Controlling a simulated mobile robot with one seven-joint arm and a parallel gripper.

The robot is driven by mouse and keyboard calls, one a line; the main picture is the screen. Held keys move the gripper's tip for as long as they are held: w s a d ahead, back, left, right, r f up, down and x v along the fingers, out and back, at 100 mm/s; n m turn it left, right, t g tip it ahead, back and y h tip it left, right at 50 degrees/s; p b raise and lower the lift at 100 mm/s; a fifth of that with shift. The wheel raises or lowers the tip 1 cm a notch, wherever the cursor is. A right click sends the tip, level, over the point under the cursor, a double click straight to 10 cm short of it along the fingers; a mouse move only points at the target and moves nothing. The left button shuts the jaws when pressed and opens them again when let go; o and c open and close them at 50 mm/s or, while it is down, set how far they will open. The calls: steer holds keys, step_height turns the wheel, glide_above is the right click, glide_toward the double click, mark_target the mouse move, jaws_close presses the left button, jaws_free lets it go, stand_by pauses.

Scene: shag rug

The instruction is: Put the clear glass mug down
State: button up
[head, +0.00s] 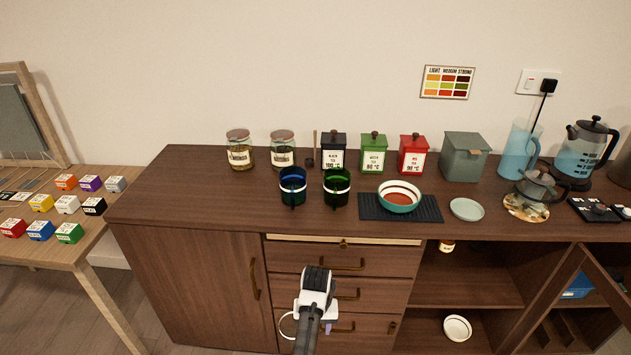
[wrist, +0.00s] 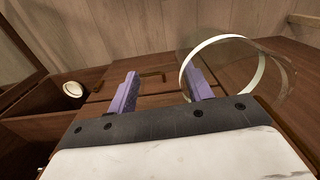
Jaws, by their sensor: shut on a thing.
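My gripper (head: 315,285) is in front of the cabinet drawers, below the counter top. In the wrist view its two purple fingers (wrist: 163,80) stand apart, shut on the clear glass mug (wrist: 272,82). The mug is see-through with a pale rim, and one finger overlaps the rim's near side. What lies between the fingers is hard to make out because the glass is clear. In the head view the mug's pale rim (head: 281,329) shows just left of my gripper, partly hidden by it.
The wooden counter (head: 230,205) holds two dark mugs (head: 315,187), a teal bowl (head: 400,207) on a black mat (head: 369,205), a pale saucer (head: 466,209), jars and tins. Bare counter shows at left and along the front. An open cabinet door (head: 580,290) stands at lower right.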

steer(key=s+f+b, duration=0.3)
steer(key=s+f, duration=0.1)
steer(key=f, duration=0.6)
steer(key=shift+s, duration=0.2)
stand_by(0.3)
